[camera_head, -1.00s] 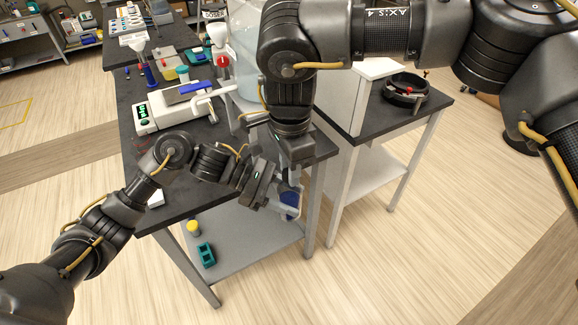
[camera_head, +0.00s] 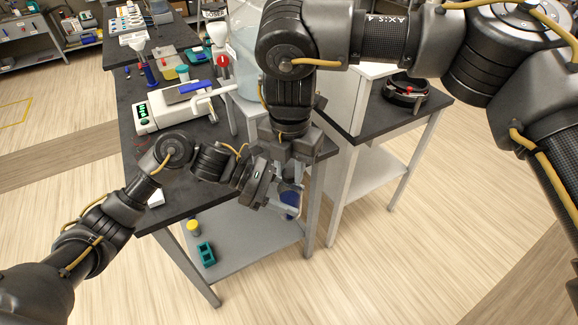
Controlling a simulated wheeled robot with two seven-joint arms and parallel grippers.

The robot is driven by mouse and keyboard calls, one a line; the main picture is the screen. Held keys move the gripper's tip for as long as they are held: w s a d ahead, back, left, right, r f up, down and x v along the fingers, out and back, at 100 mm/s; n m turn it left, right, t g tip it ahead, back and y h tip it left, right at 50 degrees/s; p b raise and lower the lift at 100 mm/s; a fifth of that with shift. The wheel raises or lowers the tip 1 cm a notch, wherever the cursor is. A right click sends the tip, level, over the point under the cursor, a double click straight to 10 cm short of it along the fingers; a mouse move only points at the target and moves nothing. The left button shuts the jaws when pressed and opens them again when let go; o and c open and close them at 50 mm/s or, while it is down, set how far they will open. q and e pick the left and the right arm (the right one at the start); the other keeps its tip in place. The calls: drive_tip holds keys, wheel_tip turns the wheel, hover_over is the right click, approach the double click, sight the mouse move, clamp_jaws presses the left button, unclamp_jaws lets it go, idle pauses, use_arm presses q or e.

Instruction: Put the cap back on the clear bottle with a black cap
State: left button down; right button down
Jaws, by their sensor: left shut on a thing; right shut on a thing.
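The clear bottle (camera_head: 290,198), with blue in its lower part, is partly visible beyond the bench's front corner. My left gripper (camera_head: 280,200) comes in from the left and is shut on the bottle, hiding part of it. My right gripper (camera_head: 290,165) points down just above the bottle and is shut on what seems to be the black cap. The cap cannot be made out against the dark gripper. Whether cap and bottle neck touch is hidden.
The dark bench (camera_head: 180,205) holds a white balance-like device (camera_head: 170,108) and other lab items. Its lower shelf (camera_head: 240,245) carries a teal block (camera_head: 206,253) and a yellow-topped item (camera_head: 193,228). A side table holds a black ring-shaped device (camera_head: 405,92). Open floor lies in front.

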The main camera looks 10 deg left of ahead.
drive_tip(key=m, duration=1.1)
drive_tip(key=c, duration=1.1)
unclamp_jaws()
drive_tip(key=shift+o, duration=0.2)
wheel_tip(320, 180, up, 12)
drive_tip(key=shift+a+f, duration=0.1)
